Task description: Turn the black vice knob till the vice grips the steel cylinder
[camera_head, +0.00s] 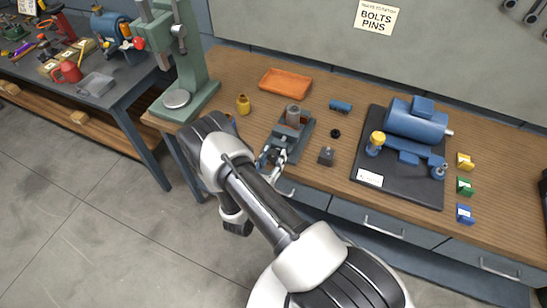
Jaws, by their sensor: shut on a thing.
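The grey-blue vice (297,138) stands on the wooden bench near its front edge, left of the black mat. The steel cylinder (293,114) stands upright at the vice's jaws. Whether the jaws touch it is too small to tell. My gripper (271,157) is at the near left end of the vice, where the knob would be. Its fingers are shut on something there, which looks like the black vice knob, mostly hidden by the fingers. My arm reaches up from the lower right.
An orange tray (285,83), a yellow bottle (243,104), a blue cylindrical part (340,106) and a dark grey block (326,156) lie around the vice. The black mat (373,131) holds a blue motor (416,121). A green press (184,60) stands left.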

